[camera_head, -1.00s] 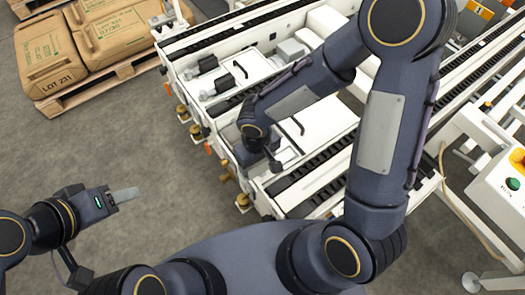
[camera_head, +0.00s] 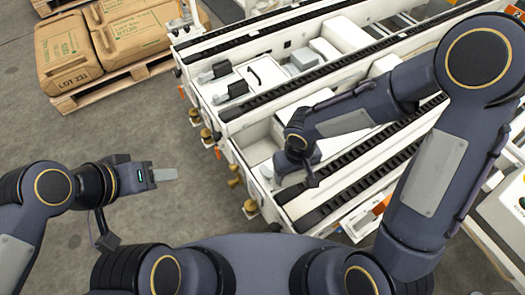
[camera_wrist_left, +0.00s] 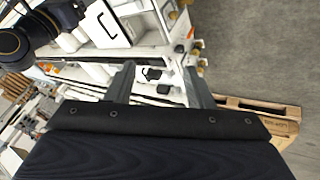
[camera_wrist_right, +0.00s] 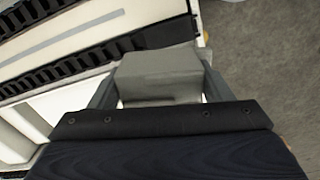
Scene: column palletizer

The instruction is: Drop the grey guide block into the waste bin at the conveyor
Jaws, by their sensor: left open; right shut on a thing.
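The grey guide block (camera_wrist_right: 158,75) is between the fingers of my right gripper in the right wrist view. My right gripper (camera_head: 290,168) is shut on it, over the near side of the white conveyor (camera_head: 243,135). In the head view my own wrist mostly hides the block. My left gripper (camera_head: 160,175) is open and empty above the floor, left of the conveyor; its spread fingers show in the left wrist view (camera_wrist_left: 158,85). I cannot make out the waste bin for certain in any view.
Black roller tracks (camera_head: 345,160) run along the conveyor. Another grey block (camera_head: 303,60) lies farther back on it. Small black clamps (camera_head: 230,90) stand near its left end. Brown sacks (camera_head: 65,60) lie on a wooden pallet (camera_head: 115,85). The floor between is clear.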

